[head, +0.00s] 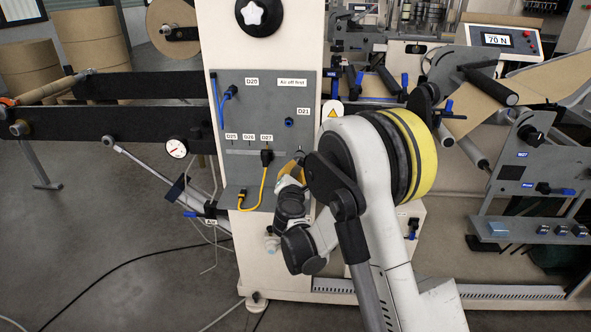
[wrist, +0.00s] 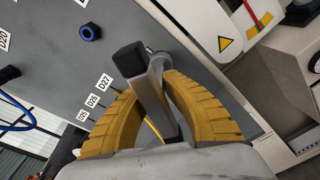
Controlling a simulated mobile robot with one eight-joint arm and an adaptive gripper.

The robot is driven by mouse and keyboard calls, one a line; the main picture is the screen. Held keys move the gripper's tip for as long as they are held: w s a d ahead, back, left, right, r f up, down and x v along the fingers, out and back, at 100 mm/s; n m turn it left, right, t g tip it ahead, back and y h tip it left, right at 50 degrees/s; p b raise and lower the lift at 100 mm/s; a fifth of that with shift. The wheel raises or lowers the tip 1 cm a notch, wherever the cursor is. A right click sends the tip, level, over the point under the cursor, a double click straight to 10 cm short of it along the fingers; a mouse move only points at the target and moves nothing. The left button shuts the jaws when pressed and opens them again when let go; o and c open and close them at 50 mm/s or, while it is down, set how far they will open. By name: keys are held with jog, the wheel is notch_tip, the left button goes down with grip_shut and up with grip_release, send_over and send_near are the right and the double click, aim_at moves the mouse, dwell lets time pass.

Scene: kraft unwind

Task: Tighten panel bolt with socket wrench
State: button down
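The grey panel (head: 262,88) on the machine post carries a blue bolt-like fitting (head: 289,122) under the D21 label. It also shows at the upper left of the wrist view (wrist: 89,33). My gripper (head: 291,171) is in front of the panel's lower right, below the blue fitting and apart from it. In the wrist view, its yellow fingers (wrist: 150,88) are closed on both sides of a grey bar with a black end, apparently the socket wrench (wrist: 149,90). A round grey end shows behind the bar. The wrench's lower part is hidden by my gripper.
A yellow cable (head: 263,185) runs from a black plug under D27 to the panel's lower ledge (head: 236,198). A gauge (head: 177,148) is left of the post. Rollers and a web stand at right.

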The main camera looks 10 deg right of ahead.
jog(key=shift+r+m, duration=0.1)
jog(key=shift+m, duration=0.9)
jog(key=shift+w+r+m, duration=0.1)
jog(key=shift+r+m, duration=0.05)
jog(key=shift+m, duration=0.85)
jog(key=shift+r+m, duration=0.1)
jog(key=shift+m, duration=1)
jog(key=shift+d+m+t+y, duration=0.1)
jog(key=shift+m+t+y, duration=0.25)
jog(key=shift+m, duration=0.75)
